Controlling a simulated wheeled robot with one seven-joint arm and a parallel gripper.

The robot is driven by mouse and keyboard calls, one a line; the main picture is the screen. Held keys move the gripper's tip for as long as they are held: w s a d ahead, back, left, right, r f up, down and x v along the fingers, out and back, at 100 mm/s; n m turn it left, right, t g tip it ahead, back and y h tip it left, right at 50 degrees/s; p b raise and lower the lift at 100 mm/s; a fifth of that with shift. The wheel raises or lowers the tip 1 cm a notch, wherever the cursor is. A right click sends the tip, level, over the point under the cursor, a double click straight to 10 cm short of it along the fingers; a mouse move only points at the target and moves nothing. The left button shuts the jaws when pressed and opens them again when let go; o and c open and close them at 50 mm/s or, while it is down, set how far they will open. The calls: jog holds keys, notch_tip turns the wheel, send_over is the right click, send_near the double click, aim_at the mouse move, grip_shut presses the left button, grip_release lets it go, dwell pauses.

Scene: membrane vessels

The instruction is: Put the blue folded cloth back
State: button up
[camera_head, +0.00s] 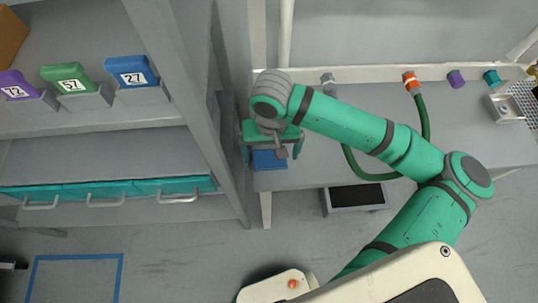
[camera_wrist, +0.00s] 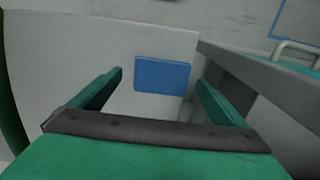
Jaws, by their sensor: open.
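The blue folded cloth (camera_head: 270,160) looks like a flat blue rectangle near the front left end of the grey table (camera_head: 300,177). In the wrist view the cloth (camera_wrist: 162,76) lies flat on the pale table top, near its edge. My gripper (camera_head: 271,150) points down over the cloth, and part of the cloth is hidden behind it in the head view. In the wrist view my gripper (camera_wrist: 160,79) is open, with one finger on each side of the cloth's image. Nothing is between the fingers, and the exact height above the cloth is unclear.
A grey shelf rack (camera_head: 225,165) stands close to the table's left end. It holds purple (camera_head: 17,86), green (camera_head: 68,78) and blue (camera_head: 130,72) numbered blocks above teal drawers (camera_head: 100,191). A green hose (camera_head: 424,118) with an orange collar (camera_head: 411,82) runs behind my arm.

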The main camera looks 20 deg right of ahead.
aim_at(270, 159)
notch_tip(270, 159, up, 10)
jog(key=shift+f, duration=0.2)
jog(key=shift+w+a, duration=0.1)
dwell(0.5)
